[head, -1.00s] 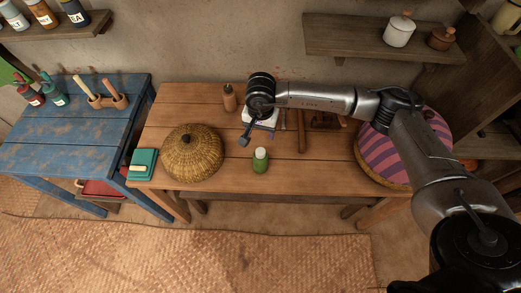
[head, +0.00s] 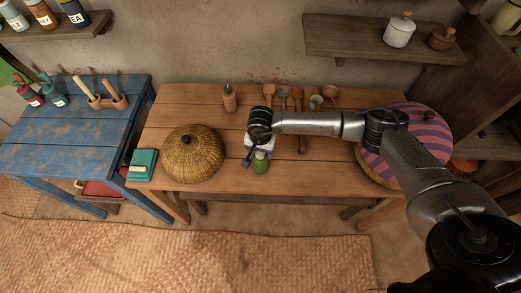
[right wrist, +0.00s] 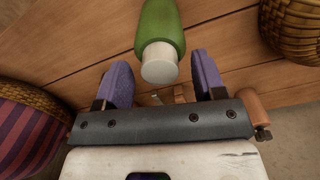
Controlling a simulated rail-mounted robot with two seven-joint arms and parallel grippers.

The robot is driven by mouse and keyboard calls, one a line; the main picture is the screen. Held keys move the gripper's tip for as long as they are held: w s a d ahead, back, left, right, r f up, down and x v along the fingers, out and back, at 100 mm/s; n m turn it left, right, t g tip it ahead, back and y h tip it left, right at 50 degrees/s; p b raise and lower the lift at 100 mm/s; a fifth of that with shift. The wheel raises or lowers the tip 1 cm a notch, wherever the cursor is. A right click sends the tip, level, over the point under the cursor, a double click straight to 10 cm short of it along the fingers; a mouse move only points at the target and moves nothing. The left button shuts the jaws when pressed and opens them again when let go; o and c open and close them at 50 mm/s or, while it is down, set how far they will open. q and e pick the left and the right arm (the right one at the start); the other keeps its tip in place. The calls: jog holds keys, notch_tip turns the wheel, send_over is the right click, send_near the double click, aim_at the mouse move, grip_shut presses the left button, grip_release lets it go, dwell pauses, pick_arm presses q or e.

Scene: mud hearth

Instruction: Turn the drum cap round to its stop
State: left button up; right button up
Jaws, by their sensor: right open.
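The green drum (head: 261,168) stands near the front edge of the wooden table, with a pale cap on top. In the right wrist view the drum (right wrist: 160,20) is at the top, and its round pale cap (right wrist: 160,64) points towards the camera. My right gripper (head: 260,156) is over the drum and partly hides the cap in the head view. In the right wrist view its purple fingers (right wrist: 162,76) are open, one on each side of the cap's line, with gaps on both sides. My left gripper is not in view.
A domed woven basket (head: 193,155) stands left of the drum. A purple-striped basket (head: 420,150) is at the right, under my right arm. Wooden utensils (head: 301,125) and a brown bottle (head: 229,98) are behind.

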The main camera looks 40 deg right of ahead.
jog(key=c, duration=0.9)
jog(key=shift+c, duration=0.2)
jog(key=shift+m, duration=0.3)
jog(key=m, duration=0.3)
jog(key=shift+m, duration=0.4)
jog(key=m, duration=0.3)
jog(key=shift+m+b, duration=0.3)
jog(key=m, duration=0.4)
jog(key=shift+m+p, duration=0.4)
jog(key=shift+m, duration=1.5)
